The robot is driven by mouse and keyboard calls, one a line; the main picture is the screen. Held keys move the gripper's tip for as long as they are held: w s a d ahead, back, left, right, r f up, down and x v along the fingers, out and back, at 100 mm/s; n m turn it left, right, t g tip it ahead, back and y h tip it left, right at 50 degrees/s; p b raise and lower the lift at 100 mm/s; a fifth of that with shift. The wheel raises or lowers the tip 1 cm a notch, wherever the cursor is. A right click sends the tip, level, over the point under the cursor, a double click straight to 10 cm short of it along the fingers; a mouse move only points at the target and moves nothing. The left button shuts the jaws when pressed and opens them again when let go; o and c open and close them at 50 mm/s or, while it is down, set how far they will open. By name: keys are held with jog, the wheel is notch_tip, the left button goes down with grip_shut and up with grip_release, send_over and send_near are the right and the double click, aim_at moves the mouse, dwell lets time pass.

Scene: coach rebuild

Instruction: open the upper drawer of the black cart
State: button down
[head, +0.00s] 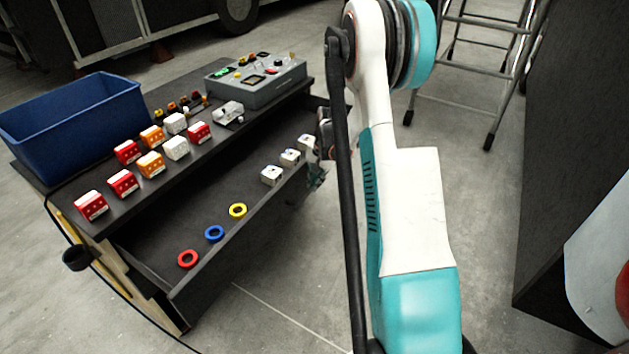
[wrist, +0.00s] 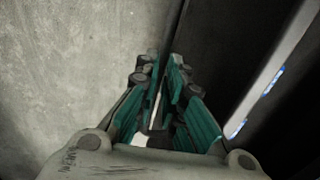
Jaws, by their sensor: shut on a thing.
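The black cart (head: 183,190) stands at the left in the head view. Its upper drawer (head: 190,222) is pulled out toward the lower right, and its inside shows. Red, blue and yellow rings and several small white blocks lie in it. My gripper (head: 317,178) is at the far right end of the drawer front, partly hidden by my arm. In the wrist view my gripper's teal fingers (wrist: 161,72) are close together at the dark drawer front (wrist: 212,60). They are shut on part of it; whether that is a handle or an edge is unclear.
On the cart top are a blue bin (head: 75,125), several red, orange and white blocks, and a grey control box (head: 256,80). A ladder (head: 480,50) stands behind at right. A dark panel (head: 570,170) is at far right. Grey floor in front of the drawer is clear.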

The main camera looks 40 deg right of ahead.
jog(key=c, duration=1.7)
grip_release()
jog(key=r, duration=0.4)
jog(key=s+r, duration=0.1)
jog(key=r, duration=0.3)
jog(key=s+r, duration=0.1)
jog(key=r, duration=0.2)
jog(key=shift+d+r, duration=0.35)
jog(key=shift+r, duration=0.05)
